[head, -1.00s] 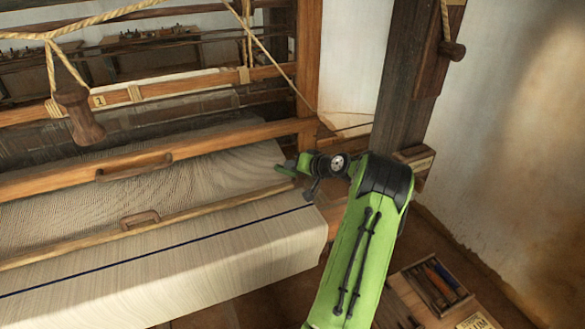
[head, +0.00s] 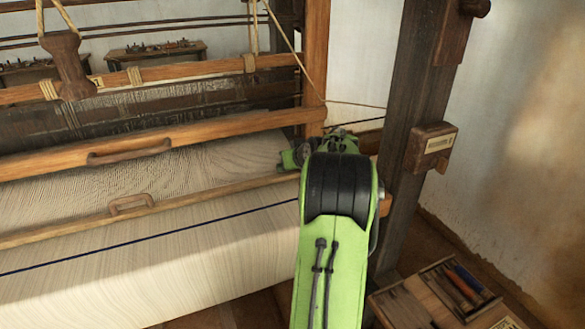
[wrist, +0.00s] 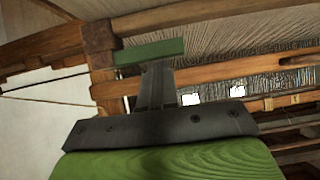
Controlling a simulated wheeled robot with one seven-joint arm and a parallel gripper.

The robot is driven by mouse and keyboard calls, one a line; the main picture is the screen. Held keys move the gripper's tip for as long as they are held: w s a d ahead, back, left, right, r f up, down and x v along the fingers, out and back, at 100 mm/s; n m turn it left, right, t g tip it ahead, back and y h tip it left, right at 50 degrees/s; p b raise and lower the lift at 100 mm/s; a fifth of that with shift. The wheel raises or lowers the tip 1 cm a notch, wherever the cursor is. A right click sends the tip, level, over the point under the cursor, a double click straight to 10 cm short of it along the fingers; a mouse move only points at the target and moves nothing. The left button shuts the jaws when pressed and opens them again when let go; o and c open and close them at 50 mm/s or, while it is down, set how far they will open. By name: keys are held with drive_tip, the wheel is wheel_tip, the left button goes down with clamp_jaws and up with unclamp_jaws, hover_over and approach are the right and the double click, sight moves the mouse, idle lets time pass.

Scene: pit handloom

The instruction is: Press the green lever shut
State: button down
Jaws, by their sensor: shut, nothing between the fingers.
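The green lever (wrist: 150,51) is a flat dark green bar beside the loom's wooden post in the wrist view. In the head view a small part of the lever (head: 288,160) shows at the right end of the cloth, left of my arm. My gripper (wrist: 157,66) has its dark fingers shut and empty. In the wrist view the fingertips overlap the lever's lower edge; I cannot tell whether they touch it. My own arm hides most of the gripper in the head view.
The loom's front wooden beam (head: 150,150) and the striped cloth (head: 150,255) lie to the left. A dark post (head: 420,130) with a wooden block (head: 430,148) stands close on the right. A tool tray (head: 440,295) is at lower right.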

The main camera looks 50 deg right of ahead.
drive_tip(key=shift+f+b, duration=0.15)
drive_tip(key=shift+b, duration=0.2)
idle(0.4)
